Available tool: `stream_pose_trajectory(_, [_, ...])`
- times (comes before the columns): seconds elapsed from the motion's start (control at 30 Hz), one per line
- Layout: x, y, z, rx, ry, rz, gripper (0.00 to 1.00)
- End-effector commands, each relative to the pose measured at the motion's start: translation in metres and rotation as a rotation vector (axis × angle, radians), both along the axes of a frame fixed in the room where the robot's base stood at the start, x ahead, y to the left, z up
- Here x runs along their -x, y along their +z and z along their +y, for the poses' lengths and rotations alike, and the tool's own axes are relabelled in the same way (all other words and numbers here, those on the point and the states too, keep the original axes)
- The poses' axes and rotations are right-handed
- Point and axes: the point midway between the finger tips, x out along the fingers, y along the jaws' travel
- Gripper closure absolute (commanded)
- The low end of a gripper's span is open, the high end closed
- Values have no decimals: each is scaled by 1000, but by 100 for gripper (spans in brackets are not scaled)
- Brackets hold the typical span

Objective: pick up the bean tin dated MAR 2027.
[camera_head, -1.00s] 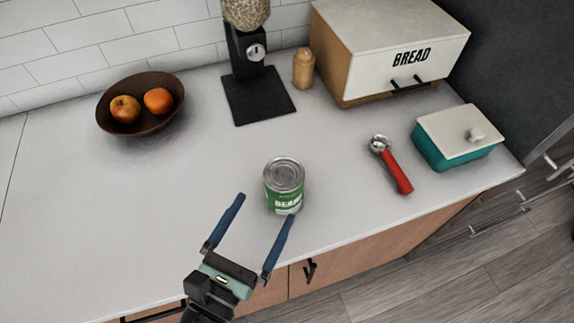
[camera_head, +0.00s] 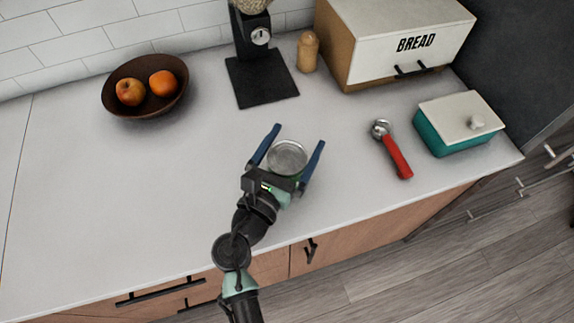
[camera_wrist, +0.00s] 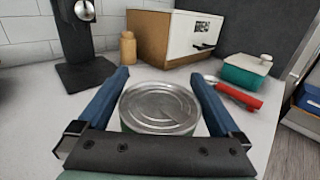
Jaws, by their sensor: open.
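A green bean tin (camera_head: 288,158) with a silver lid stands upright on the white counter. My gripper (camera_head: 296,136) is open, with one blue finger on each side of the tin. In the wrist view, the tin's lid (camera_wrist: 159,106) lies between the two spread fingers of my gripper (camera_wrist: 158,76). I cannot tell whether a finger touches the tin. The tin's front label is mostly hidden by my gripper, and no date can be read.
A red-handled tool (camera_head: 392,150) lies right of the tin, beside a teal lidded dish (camera_head: 450,140). A bread box (camera_head: 390,35), a wooden shaker (camera_head: 308,54), a black grinder (camera_head: 260,85) and a fruit bowl (camera_head: 143,103) stand behind. The counter's left side is clear.

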Motion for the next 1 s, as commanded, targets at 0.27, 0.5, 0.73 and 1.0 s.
stream_pose_trajectory(0.27, [0,0,0,0,0,0,14])
stream_pose_trajectory(0.5, [0,0,0,0,0,0,58])
stream_pose_trajectory(0.73, [0,0,0,0,0,1,99])
stream_pose_trajectory(1.0, [0,4,0,0,0,-3,100])
